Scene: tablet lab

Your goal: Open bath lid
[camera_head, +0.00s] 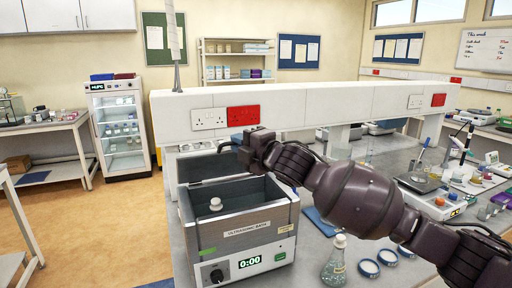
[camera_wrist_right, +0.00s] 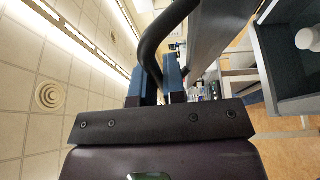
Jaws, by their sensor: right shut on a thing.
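The ultrasonic bath (camera_head: 245,235) is a grey metal box with a green 0:00 display, on the bench in the head view. Its lid (camera_head: 208,166) stands raised at the back, and the dark tank is uncovered. A white-topped item (camera_head: 215,204) shows in the tank; it also shows in the wrist view (camera_wrist_right: 308,39). My right gripper (camera_head: 256,150) is at the raised lid's right part. In the wrist view its blue fingers (camera_wrist_right: 158,88) are shut on the black curved lid handle (camera_wrist_right: 150,48), beside the grey lid (camera_wrist_right: 212,40). My left gripper is not in view.
A white service beam (camera_head: 300,103) with sockets runs close behind the bath. A glass flask (camera_head: 335,262) with a stopper and several blue-rimmed dishes (camera_head: 369,268) stand right of the bath, below my right arm. A balance (camera_head: 433,203) and glassware are farther right.

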